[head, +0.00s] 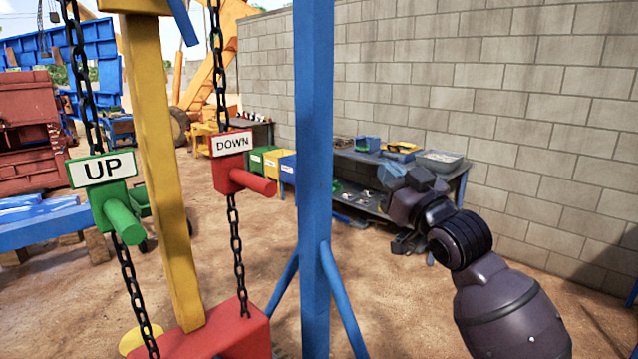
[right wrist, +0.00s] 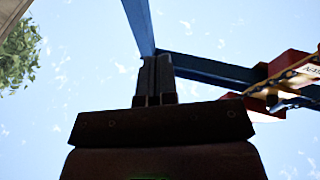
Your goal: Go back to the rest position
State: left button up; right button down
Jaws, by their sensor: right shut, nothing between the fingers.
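My right gripper (head: 408,184) is raised at the right of the head view, to the right of the blue post, with nothing held. In the right wrist view its two fingers (right wrist: 155,78) are together and point up toward the sky. It is apart from the green UP handle (head: 118,205) and the red DOWN handle (head: 243,178), which hang on black chains at the left and centre-left. My left gripper is not in the head view.
A blue post (head: 314,140) with slanted braces stands between the handles and my right arm. A workbench (head: 450,186) with bins and trays stands behind the gripper along a block wall (head: 500,85). A yellow post (head: 160,170) rises from a red base (head: 235,338).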

jog(key=s+d+f+m+g+h, duration=0.1)
jog(key=s+d+f+h, duration=0.15)
jog(key=f, duration=0.75)
jog(key=s+d+f+m+h, duration=0.1)
jog(key=s+d+f+h, duration=0.2)
jog(key=f, duration=0.7)
jog(key=s+d+f+m+g+h, duration=0.1)
jog(key=s+d+f+h, duration=0.2)
jog(key=f, duration=0.6)
jog(key=s+d+f+m+g+h+b, duration=0.1)
jog(key=s+d+f+g, duration=0.1)
jog(key=s+f, duration=0.9)
jog(key=s+d+f+m+g+h, duration=0.1)
jog(key=s+d+f+m+g, duration=0.1)
jog(key=s+f, duration=1)
jog(key=s+d+g, duration=0.1)
jog(key=d, duration=0.1)
jog(key=shift+d+f+b, duration=0.15)
jog(key=shift+d+b, duration=0.25)
